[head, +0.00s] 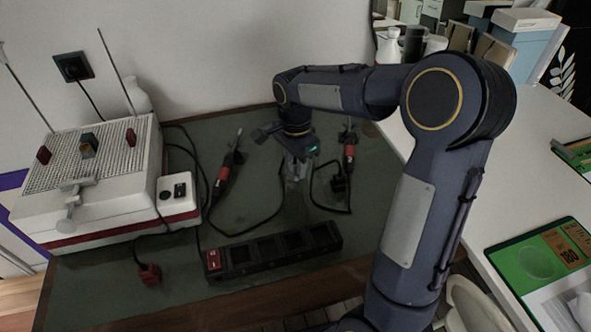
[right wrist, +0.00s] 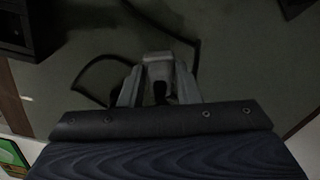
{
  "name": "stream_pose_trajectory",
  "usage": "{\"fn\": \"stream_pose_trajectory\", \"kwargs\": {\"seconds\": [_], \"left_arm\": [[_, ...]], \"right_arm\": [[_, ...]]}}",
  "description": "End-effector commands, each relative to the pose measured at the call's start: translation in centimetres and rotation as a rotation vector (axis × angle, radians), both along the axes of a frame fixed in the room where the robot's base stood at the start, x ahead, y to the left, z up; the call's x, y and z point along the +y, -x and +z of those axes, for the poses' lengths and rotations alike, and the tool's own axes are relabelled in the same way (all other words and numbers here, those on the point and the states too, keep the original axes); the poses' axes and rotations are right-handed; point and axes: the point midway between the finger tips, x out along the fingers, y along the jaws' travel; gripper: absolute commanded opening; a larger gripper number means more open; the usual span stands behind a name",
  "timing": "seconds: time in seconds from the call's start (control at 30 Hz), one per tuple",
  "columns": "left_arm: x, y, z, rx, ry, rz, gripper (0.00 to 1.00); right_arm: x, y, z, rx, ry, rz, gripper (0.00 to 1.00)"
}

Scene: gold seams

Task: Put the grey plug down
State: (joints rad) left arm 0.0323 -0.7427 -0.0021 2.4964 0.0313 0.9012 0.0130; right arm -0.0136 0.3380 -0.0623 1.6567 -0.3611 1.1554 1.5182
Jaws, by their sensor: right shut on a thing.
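My right gripper (head: 293,176) hangs over the green mat (head: 110,285), between the two red-and-black hand tools and behind the power strip (head: 240,258). In the right wrist view its fingers (right wrist: 159,88) are closed around a small grey thing, which I take to be the grey plug (right wrist: 158,58). A dark part shows between the fingers below it. In the head view the plug cannot be made out clearly against the fingers. I cannot tell whether it touches the mat. My left gripper is in neither view.
A white machine with a gridded top (head: 95,160) stands left. Hand tools (head: 222,180) and (head: 349,150) lie with looping black cords. A black plug (head: 340,183) lies right of my gripper. A red plug (head: 150,274) lies front left.

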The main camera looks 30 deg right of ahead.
Motion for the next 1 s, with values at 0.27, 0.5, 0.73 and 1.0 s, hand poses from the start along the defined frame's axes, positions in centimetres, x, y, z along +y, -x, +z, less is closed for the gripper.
{"fn": "stream_pose_trajectory", "kwargs": {"seconds": [0.27, 0.5, 0.73, 1.0], "left_arm": [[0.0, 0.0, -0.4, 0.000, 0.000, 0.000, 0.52], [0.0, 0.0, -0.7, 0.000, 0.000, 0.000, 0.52], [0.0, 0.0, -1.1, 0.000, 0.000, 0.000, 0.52], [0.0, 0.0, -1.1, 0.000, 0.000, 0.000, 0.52]], "right_arm": [[0.0, 0.1, -2.0, 0.001, 0.000, 0.001, 0.00], [0.1, 0.1, -2.5, 0.001, -0.001, 0.002, 0.00], [0.1, 0.1, -3.2, 0.000, -0.001, 0.002, 0.00], [0.1, 0.1, -3.2, 0.001, -0.001, 0.001, 0.46]]}}
